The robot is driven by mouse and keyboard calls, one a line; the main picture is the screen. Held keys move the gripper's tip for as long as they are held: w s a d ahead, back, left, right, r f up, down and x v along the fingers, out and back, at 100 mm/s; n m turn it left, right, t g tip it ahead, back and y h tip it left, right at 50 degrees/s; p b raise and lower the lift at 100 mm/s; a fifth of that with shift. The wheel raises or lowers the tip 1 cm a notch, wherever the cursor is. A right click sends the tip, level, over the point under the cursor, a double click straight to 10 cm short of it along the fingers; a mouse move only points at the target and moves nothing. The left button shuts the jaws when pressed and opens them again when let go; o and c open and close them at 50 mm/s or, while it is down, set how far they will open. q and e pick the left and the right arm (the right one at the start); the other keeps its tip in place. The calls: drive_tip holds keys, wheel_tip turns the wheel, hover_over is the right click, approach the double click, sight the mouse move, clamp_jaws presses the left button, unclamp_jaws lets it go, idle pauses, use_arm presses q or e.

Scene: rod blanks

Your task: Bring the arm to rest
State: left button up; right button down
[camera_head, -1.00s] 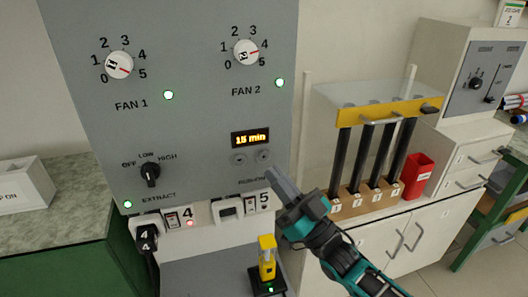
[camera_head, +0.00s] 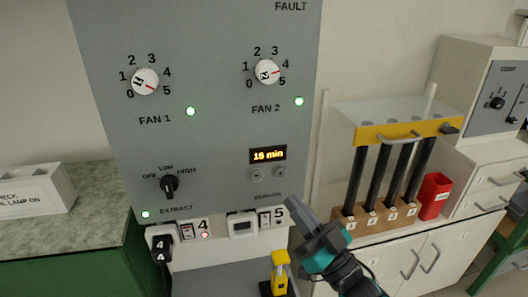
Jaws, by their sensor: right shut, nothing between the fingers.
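My right gripper (camera_head: 296,205) is shut and empty. It points up and left in front of the lower right of the grey control panel (camera_head: 215,120), below the two round buttons (camera_head: 268,173). It appears apart from the panel. Its arm comes in from the bottom. My left gripper is not in view. The amber display (camera_head: 268,154) above the buttons seems to read 19 min.
A rack of black rods (camera_head: 385,170) with a yellow-edged clear guard (camera_head: 400,131) stands at the right, with a red bin (camera_head: 434,195) beside it. A yellow upright piece (camera_head: 281,272) stands below the gripper. A green-sided bench (camera_head: 60,235) is at the left.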

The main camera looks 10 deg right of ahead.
drive_tip(key=s+d+f+m+g+h, duration=0.1)
drive_tip(key=s+f+g+h, duration=0.4)
drive_tip(key=f, duration=0.7)
drive_tip(key=s+d+f+m+g+h, duration=0.2)
drive_tip(key=s+f+g+h, duration=0.3)
drive_tip(key=s+f, duration=0.4)
wheel_tip(320, 180, down, 3)
drive_tip(key=shift+s+f+m+h, duration=0.2)
drive_tip(key=shift+s+m+h, duration=0.15)
drive_tip(key=shift+h, duration=0.25)
